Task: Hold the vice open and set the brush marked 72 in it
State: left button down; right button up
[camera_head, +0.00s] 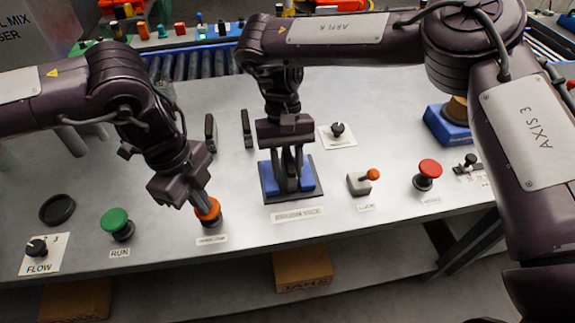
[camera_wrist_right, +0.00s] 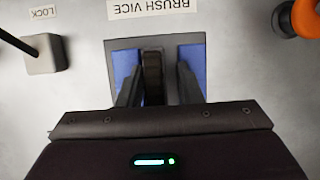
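The brush vice (camera_head: 268,190) has blue jaws on a dark plate; it also shows in the right wrist view (camera_wrist_right: 126,65). A dark, narrow block that looks like a brush (camera_wrist_right: 152,75) stands upright between the jaws; no number is readable on it. My right gripper (camera_head: 289,180) points down over the vice. Its fingers (camera_wrist_right: 159,75) are open on either side of the block, with a visible gap on the right. My left gripper (camera_head: 202,200) looks shut, its tips at the orange-topped button (camera_head: 208,212) left of the vice. Whether it presses the button is hard to tell.
Two dark upright blocks (camera_head: 210,132) (camera_head: 247,128) stand behind the vice. A small lock lever (camera_head: 361,183) and red button (camera_head: 428,174) are to its right. A green run button (camera_head: 117,223), flow knob (camera_head: 38,249) and black ring (camera_head: 57,209) are left. Rollers (camera_head: 195,65) run behind.

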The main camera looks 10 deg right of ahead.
pick_arm(q)
jog(key=shift+w+a+f, duration=0.1)
jog(key=shift+w+f, duration=0.2)
pick_arm(e)
jog(key=shift+d+f, duration=0.1)
jog(key=shift+d, duration=0.1)
jog(key=shift+d+r, duration=0.1)
jog(key=shift+r, duration=0.25)
pick_arm(q)
jog(key=shift+d+r, duration=0.1)
jog(key=shift+d, duration=0.15)
pick_arm(e)
jog(key=shift+d+r, duration=0.1)
jog(key=shift+r, duration=0.6)
jog(key=shift+w+r, duration=0.1)
jog(key=shift+r, duration=2.1)
pick_arm(q)
jog(key=shift+w+r, duration=0.1)
jog(key=shift+r, duration=3.45)
